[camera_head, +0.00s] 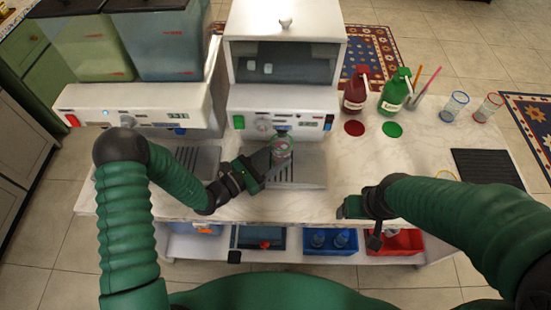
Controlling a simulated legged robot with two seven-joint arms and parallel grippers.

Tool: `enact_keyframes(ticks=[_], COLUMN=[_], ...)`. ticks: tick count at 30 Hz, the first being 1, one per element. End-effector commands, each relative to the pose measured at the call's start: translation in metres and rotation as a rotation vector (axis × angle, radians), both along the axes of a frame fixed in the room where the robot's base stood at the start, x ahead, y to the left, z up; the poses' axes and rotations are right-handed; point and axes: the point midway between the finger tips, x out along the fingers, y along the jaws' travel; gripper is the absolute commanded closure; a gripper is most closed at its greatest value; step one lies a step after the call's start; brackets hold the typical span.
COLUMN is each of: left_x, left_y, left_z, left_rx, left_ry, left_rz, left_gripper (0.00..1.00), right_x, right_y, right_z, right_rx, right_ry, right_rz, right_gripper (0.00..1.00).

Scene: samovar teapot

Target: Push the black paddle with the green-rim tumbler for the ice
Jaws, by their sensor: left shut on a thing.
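My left gripper (262,165) is shut on the clear green-rim tumbler (282,150) and holds it upright. The tumbler is over the dark slatted drip tray, at the front of the white ice machine (285,98). A few ice cubes (259,67) show in the machine's dark window. I cannot make out the black paddle clearly; the tumbler and gripper cover that part of the machine's front. Whether the tumbler touches the paddle I cannot tell. My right gripper (350,207) is at the counter's front edge, apart from everything; its fingers are too small to read.
A two-tank drink dispenser (130,105) stands left of the ice machine. To the right are a red bottle (355,92), a green bottle (394,95), two tumblers (454,107) and a black mat (487,168). Bins sit on the shelf below.

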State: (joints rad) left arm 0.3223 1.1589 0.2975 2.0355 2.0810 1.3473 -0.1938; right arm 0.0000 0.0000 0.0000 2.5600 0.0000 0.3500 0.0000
Motion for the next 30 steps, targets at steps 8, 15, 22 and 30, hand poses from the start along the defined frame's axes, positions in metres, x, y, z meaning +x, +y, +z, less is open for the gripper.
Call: enact_keyframes(ticks=[8,15,22,30], left_x=[0.002,0.009,0.017,0.019], left_y=[0.0,0.0,0.0,0.0], left_z=[0.0,0.0,0.0,0.001], left_rx=[-0.001,-0.001,-0.001,-0.002], left_ry=[-0.001,-0.002,-0.002,-0.001], left_rz=[0.0,0.0,0.0,0.0], left_gripper=[0.91,0.91,0.91,0.91], right_x=[0.0,0.0,0.0,0.0], right_y=[0.0,0.0,0.0,0.0], right_z=[-0.001,-0.003,-0.004,-0.004], right_rx=[0.0,0.0,0.0,0.0], right_ry=[0.0,0.0,0.0,0.0], right_rz=[0.0,0.0,0.0,0.0], right_gripper=[0.26,0.26,0.26,0.26])
